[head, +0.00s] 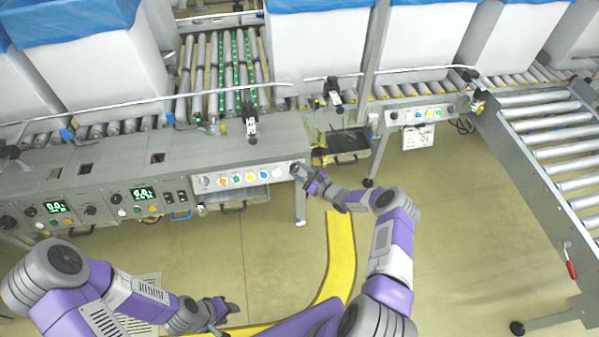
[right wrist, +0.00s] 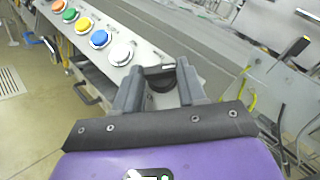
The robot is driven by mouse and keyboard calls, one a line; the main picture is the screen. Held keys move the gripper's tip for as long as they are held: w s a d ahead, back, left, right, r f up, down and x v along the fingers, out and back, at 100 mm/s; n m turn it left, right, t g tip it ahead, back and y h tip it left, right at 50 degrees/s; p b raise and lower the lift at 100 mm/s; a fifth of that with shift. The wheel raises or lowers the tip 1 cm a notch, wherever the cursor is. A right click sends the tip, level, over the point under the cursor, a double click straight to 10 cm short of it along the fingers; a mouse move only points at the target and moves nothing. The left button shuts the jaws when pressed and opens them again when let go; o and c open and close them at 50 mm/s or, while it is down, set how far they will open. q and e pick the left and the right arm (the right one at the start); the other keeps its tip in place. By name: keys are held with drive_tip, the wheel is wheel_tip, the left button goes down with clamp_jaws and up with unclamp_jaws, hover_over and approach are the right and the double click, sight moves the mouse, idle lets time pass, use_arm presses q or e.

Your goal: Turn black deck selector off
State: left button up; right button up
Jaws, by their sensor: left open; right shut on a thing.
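The black selector knob (right wrist: 161,79) sits at the right end of a light button panel (head: 232,180), beside a white button (right wrist: 121,53). A pale mark shows on its top. My right gripper (head: 309,178) reaches the panel's right end in the head view. In the right wrist view its two fingers (right wrist: 160,88) are on either side of the knob and closed on it. In the head view the gripper mostly hides the knob. My left gripper (head: 226,312) is open and empty, low over the floor, away from the panel.
Blue (right wrist: 99,38), yellow (right wrist: 83,25), green (right wrist: 69,15) and orange buttons line the same panel. A control console with green displays (head: 143,193) stands to the left. A roller conveyor (head: 540,125) stands to the right. The floor in front is clear.

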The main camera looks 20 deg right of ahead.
drive_tip(key=n+g+b, duration=0.1)
drive_tip(key=n+g+y+b, duration=0.2)
drive_tip(key=n+b, duration=0.1)
drive_tip(key=shift+w+d, duration=0.15)
drive_tip(key=shift+d, duration=0.1)
drive_tip(key=shift+n+g+y+b, duration=0.4)
drive_tip(key=shift+n+g, duration=0.1)
drive_tip(key=shift+w+d+r+n+g, duration=0.1)
drive_tip(key=shift+r+n+g, duration=0.15)
drive_tip(key=shift+n+g, duration=0.5)
drive_tip(key=shift+w+r+n+g+y, duration=0.15)
drive_tip(key=shift+n+g+y, duration=0.15)
drive_tip(key=shift+n+g, duration=0.95)
drive_tip(key=o, duration=1.1)
drive_tip(key=shift+r, duration=0.1)
drive_tip(key=shift+c, duration=0.2)
